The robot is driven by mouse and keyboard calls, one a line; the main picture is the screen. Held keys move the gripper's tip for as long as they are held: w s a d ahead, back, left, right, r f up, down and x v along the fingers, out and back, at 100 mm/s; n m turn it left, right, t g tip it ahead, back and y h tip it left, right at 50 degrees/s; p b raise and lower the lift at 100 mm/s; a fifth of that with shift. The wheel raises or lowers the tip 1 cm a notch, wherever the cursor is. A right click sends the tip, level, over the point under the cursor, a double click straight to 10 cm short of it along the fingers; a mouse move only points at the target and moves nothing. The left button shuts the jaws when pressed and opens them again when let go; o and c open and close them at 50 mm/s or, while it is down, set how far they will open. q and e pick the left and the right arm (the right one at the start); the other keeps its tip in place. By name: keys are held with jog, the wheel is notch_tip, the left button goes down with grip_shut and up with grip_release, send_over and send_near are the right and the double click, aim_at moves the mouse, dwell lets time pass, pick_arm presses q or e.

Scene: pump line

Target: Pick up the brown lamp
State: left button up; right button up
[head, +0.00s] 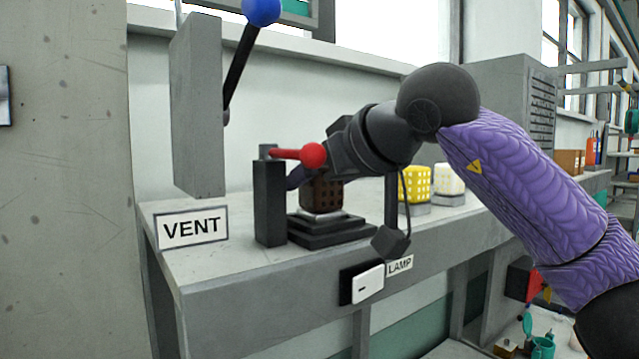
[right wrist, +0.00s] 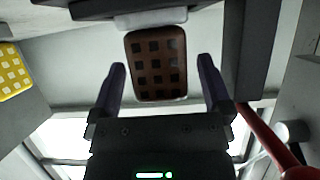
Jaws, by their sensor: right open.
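The brown lamp (head: 322,194) is a dark brown block with a grid of square holes. It stands upright on a stepped black base (head: 330,232) on the grey bench. In the right wrist view the brown lamp (right wrist: 157,65) shows between the fingertips of my right gripper (right wrist: 162,64). That gripper is open, with a gap on both sides of the lamp. In the head view my right gripper (head: 298,178) is just above and beside the lamp, partly hidden by the red-knobbed lever and my wrist. My left gripper is not in view.
A black post with a red-knobbed lever (head: 313,154) stands close left of the lamp. A yellow lamp (head: 414,183) and a white lamp (head: 449,179) stand to the right.

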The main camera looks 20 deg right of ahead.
jog(key=shift+w+a+f, duration=0.2)
jog(key=shift+w+f, duration=0.05)
jog(key=shift+w, duration=0.15)
jog(key=c, duration=1.3)
